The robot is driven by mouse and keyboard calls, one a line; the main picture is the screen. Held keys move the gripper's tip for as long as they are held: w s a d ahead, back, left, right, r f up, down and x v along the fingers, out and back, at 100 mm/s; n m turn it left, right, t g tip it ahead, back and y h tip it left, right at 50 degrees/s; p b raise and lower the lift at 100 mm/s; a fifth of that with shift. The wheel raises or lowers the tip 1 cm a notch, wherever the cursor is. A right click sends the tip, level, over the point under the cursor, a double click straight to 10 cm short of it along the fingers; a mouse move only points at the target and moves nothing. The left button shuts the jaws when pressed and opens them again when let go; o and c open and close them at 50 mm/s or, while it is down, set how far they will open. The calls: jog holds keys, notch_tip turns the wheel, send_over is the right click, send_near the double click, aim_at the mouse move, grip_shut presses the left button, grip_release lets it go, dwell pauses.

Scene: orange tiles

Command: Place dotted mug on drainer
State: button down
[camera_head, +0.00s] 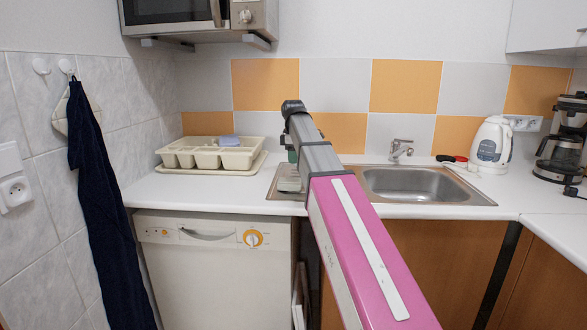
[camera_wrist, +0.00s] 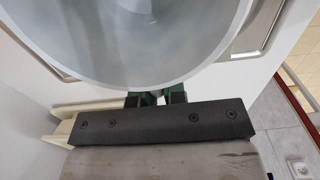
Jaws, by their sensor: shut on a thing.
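The mug (camera_wrist: 135,35) fills the top of the wrist view as a large pale round rim with a smooth inside; no dots show from here. My gripper (camera_wrist: 155,98) is shut on it at the near side, with dark green fingers at the wall or handle; I cannot tell which. In the head view my arm hides the mug, and only a bit of dark green shows by the gripper (camera_head: 292,155), over the counter left of the sink. The cream drainer (camera_head: 212,158) stands on the counter left of my gripper. A cream edge, probably the drainer, shows in the wrist view (camera_wrist: 60,128).
A blue item (camera_head: 229,141) lies at the drainer's back. The steel sink (camera_head: 420,185) with its tap (camera_head: 400,150) is right of my arm. A white kettle (camera_head: 491,145) and coffee maker (camera_head: 562,145) stand farther right. A microwave (camera_head: 195,15) hangs above the drainer.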

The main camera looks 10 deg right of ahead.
jog(key=shift+f, duration=1.95)
jog(key=shift+f, duration=0.1)
jog(key=c, duration=1.2)
grip_release()
notch_tip(320, 180, up, 11)
jog(key=shift+a+r, duration=0.1)
jog(key=shift+r, duration=0.55)
jog(key=shift+s, duration=0.1)
